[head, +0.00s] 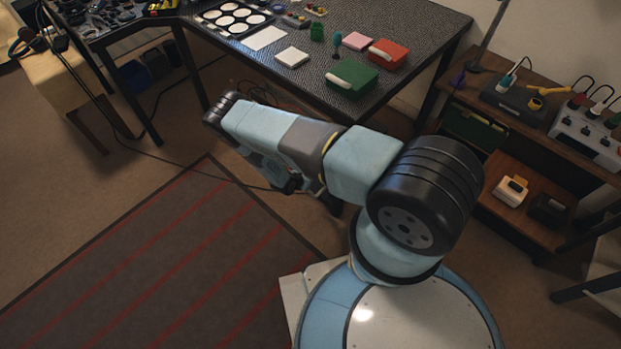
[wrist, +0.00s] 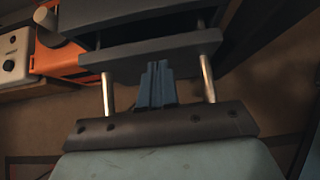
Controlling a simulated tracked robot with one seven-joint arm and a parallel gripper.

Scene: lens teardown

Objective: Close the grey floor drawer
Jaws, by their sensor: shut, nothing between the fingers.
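In the wrist view my gripper (wrist: 158,64) has its blue fingers together, with nothing between them. Dark grey parts (wrist: 150,52) lie just past the fingertips, with a dark gap above the nearer bar. They may be the grey drawer, but I cannot tell for sure, nor how far it stands open. Two metal rods run between the grey parts and the dark plate by my fingers. I cannot tell whether the fingertips touch the grey bar. In the head view my arm hides my gripper, and I cannot make out the grey drawer.
In the wrist view an orange box (wrist: 70,67) and a pale knobbed box (wrist: 14,62) are at upper left. In the head view a dark workbench (head: 420,42) stands ahead, wooden shelves (head: 535,215) stand at right, and a striped rug (head: 150,270) covers open floor at left.

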